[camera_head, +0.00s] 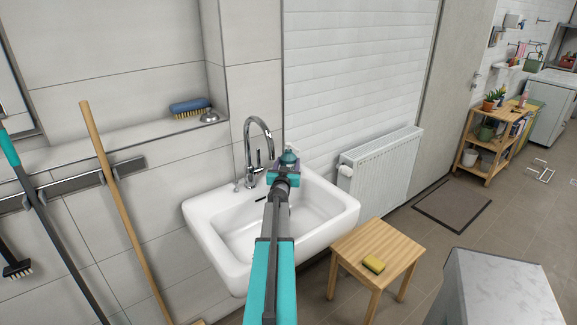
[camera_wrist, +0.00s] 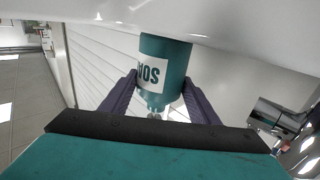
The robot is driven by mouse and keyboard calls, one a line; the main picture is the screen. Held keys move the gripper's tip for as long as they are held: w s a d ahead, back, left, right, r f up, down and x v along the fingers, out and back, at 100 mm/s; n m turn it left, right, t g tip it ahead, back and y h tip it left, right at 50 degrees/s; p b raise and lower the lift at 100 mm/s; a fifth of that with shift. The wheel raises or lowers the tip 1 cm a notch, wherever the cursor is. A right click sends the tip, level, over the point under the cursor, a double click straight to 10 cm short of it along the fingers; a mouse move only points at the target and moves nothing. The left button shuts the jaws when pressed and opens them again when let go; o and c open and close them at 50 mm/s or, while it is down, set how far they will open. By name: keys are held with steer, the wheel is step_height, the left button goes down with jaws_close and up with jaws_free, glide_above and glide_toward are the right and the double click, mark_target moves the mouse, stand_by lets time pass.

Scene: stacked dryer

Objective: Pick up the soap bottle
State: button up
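The soap bottle (camera_wrist: 165,60) is teal with a pale label and a pump top, and appears upside down in the wrist view. In the head view its upper part (camera_head: 289,156) shows behind my gripper (camera_head: 284,174), at the back rim of the white sink (camera_head: 211,222). In the wrist view the two dark fingers of my gripper (camera_wrist: 160,78) are on either side of the bottle, with their tips at or very close to its sides. Whether they press on it cannot be made out. The bottle's base is at the white sink surface (camera_wrist: 250,38).
A chrome faucet (camera_head: 257,140) stands just left of the bottle. A white radiator (camera_head: 383,172) is on the wall to the right. A blue brush (camera_head: 190,106) lies on the ledge.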

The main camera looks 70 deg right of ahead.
mark_target(289, 146)
steer(key=c, duration=0.6)
steer(key=shift+r, duration=0.15)
steer(key=shift+s+a+r, duration=0.15)
steer(key=shift+s+r, duration=0.05)
steer(key=shift+r, duration=0.15)
step_height(289, 146, up, 6)
steer(key=shift+r+p, duration=0.1)
steer(key=shift+p, duration=0.75)
steer(key=shift+s+a, duration=0.2)
steer(key=shift+s, duration=0.05)
steer(key=s+a+b, duration=0.5)
steer(key=s+b, duration=0.2)
steer(key=s, duration=0.1)
steer(key=s+a+b, duration=0.5)
steer(key=s+b, duration=0.2)
steer(key=s, duration=0.1)
